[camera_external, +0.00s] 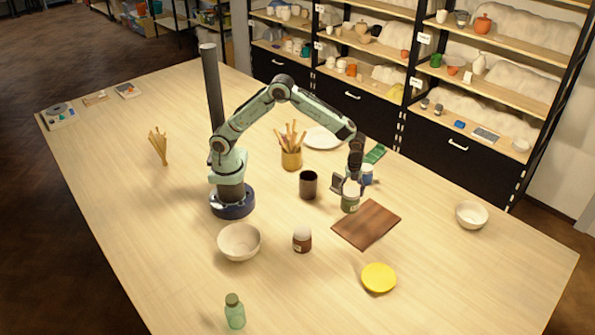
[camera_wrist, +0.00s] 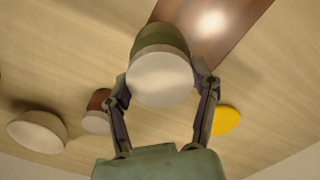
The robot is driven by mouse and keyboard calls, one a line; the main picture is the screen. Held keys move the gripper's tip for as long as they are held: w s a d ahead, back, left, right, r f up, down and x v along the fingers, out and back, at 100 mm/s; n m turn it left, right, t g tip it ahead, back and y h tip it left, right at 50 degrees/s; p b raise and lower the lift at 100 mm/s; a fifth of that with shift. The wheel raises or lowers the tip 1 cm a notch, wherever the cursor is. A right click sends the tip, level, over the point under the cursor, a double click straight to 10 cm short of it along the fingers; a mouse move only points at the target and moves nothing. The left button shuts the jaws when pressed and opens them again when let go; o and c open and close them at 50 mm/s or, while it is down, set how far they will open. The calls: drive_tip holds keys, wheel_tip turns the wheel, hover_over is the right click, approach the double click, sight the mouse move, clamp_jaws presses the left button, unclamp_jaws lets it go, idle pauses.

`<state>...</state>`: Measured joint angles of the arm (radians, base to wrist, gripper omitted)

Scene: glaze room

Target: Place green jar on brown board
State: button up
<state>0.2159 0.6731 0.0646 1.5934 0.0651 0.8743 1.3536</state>
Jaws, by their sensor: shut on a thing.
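The green jar (camera_external: 349,204) with a white lid is between the fingers of my gripper (camera_external: 350,187), near the left corner of the brown board (camera_external: 368,223). In the wrist view my gripper (camera_wrist: 160,82) is shut around the jar's white lid (camera_wrist: 160,80), with a finger on each side. The jar's green body (camera_wrist: 160,37) shows beyond the lid and overlaps the board (camera_wrist: 220,25) in that view. I cannot tell whether the jar's base touches the table. The board lies flat and empty.
A dark cup (camera_external: 308,185) and a blue and white jar (camera_external: 367,174) stand close to my gripper. A brown jar (camera_external: 302,240), a white bowl (camera_external: 239,242) and a yellow plate (camera_external: 378,278) are nearer the front. A small bowl (camera_external: 471,215) is at right.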

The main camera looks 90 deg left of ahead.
sight(359, 198)
drive_tip(key=w+f, duration=0.1)
drive_tip(key=f, duration=0.1)
drive_tip(key=w+f, duration=0.1)
drive_tip(key=shift+w+d, duration=0.25)
drive_tip(key=shift+w, duration=0.05)
drive_tip(key=shift+f, duration=1.5)
drive_tip(key=o, duration=1.2)
drive_tip(key=shift+f, duration=0.15)
